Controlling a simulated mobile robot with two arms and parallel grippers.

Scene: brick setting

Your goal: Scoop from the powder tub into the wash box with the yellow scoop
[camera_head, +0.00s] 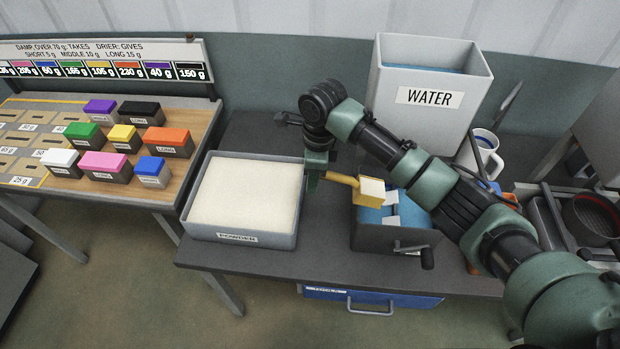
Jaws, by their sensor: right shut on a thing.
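The powder tub (250,240) is a grey box filled with pale powder, with a POWDER label on its front, left of centre on the bench. The wash box (382,240) is a dark box with blue inside, white pieces and a crank on its front, right of the tub. My right gripper (318,176) is shut on the handle of the yellow scoop (367,198), between tub and wash box. The scoop's bowl holds pale powder and is over the wash box; the exact gap is unclear. My left gripper is not in view.
A tall WATER container (440,122) stands behind the wash box. A white mug (488,150) with tools is to its right, near a dark pan (590,218). A side table at left holds several coloured blocks (105,165). My right arm crosses above the bench.

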